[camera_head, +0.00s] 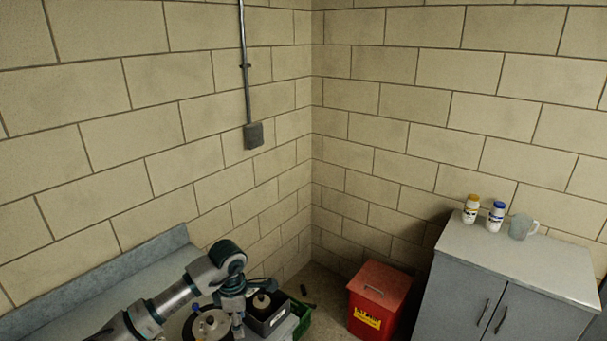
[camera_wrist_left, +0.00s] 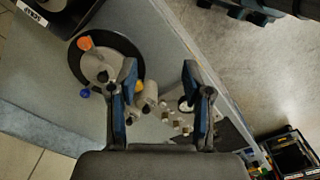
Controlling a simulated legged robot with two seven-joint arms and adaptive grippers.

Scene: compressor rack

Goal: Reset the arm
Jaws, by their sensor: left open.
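My left arm comes in from the lower left in the head view and bends down at the wrist. My left gripper (camera_head: 238,318) points down over the grey bench (camera_head: 70,300), beside a round pale device (camera_head: 208,325). In the left wrist view the left gripper (camera_wrist_left: 160,78) is open, with two blue-and-black fingers apart and nothing held between them. Below it, a grey device (camera_wrist_left: 98,64) with orange and blue caps sits on a round black base. Small metal fittings (camera_wrist_left: 178,122) show below and between the fingers. My right gripper is in neither view.
A dark bin (camera_head: 268,312) stands beside the arm, near a green crate (camera_head: 301,318). A red box (camera_head: 378,297) stands on the floor. A grey cabinet (camera_head: 505,300) at right carries two bottles (camera_head: 471,209) and a clear jug (camera_head: 520,227). Block walls close the back.

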